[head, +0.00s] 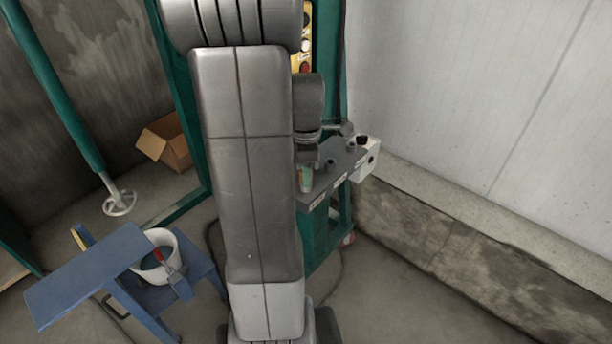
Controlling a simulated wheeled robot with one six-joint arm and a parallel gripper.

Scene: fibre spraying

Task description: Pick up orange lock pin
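I cannot make out the orange lock pin for certain. A small green item with an orange-brown edge (305,179) shows at the left end of the grey shelf (318,198), just beside my arm, too small to identify. The dark end of my arm, with my gripper (308,156), is over that left part of the shelf, close above the small item. My arm link hides part of this area. The fingers are too small and covered to tell whether they are open or shut, or whether they touch anything.
The shelf also carries dark knobs and a white box (366,158) at its right end, beside a green frame (334,232). A blue stand (88,268) with a white bucket (150,268) is at lower left. A cardboard box (172,148) lies behind. A wall closes the right.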

